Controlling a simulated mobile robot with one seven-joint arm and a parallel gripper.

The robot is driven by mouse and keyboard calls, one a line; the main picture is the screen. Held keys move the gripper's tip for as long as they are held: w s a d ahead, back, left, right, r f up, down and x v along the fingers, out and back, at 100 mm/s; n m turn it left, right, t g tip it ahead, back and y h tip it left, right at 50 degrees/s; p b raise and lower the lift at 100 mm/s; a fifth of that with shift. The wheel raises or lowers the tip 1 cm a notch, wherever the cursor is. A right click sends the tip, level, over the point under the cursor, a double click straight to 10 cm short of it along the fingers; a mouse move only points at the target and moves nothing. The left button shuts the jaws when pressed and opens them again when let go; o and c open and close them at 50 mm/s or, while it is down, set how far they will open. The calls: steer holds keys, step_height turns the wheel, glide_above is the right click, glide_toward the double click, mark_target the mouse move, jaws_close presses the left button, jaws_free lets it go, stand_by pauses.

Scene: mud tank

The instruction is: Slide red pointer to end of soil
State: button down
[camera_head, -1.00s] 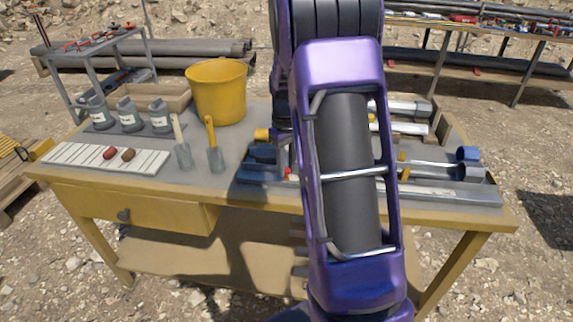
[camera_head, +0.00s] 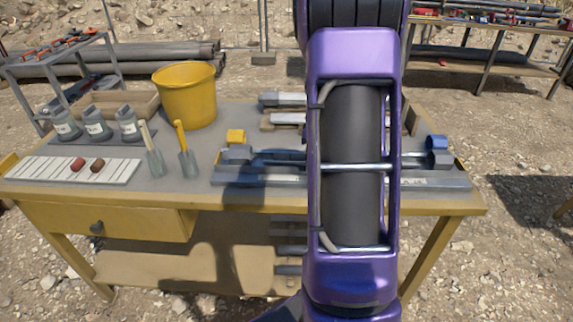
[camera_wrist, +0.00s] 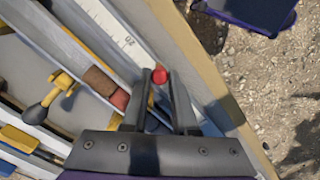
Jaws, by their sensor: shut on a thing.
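In the wrist view, a red pointer (camera_wrist: 160,75) sits between the fingertips of my gripper (camera_wrist: 159,82), which is shut on it. The pointer is beside a pale ruled scale (camera_wrist: 115,35) with a printed number. A brown piece, seemingly soil (camera_wrist: 99,80), lies in the channel left of my gripper. A reddish piece (camera_wrist: 120,98) adjoins its lower right end. In the head view my purple arm hides the gripper and the pointer.
The workbench (camera_head: 448,203) carries a yellow bucket (camera_head: 187,100), two trowels (camera_head: 187,158), labelled jars (camera_head: 97,125) and a white slatted tray (camera_head: 40,172). Long metal tools lie around my arm. A yellow-handled part (camera_wrist: 52,90) lies left in the wrist view. Gravel ground is beyond the bench edge.

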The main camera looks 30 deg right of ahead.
steer(key=s+d, duration=0.2)
steer(key=d, duration=0.1)
steer(key=s+d, duration=0.1)
steer(key=d, duration=0.1)
steer(key=shift+s+d, duration=0.25)
steer(key=shift+s, duration=0.1)
steer(key=c, duration=0.7)
jaws_free()
step_height(320, 180, up, 18)
steer(key=p, duration=0.2)
steer(key=shift+f+p, duration=0.25)
steer(key=shift+p, duration=0.15)
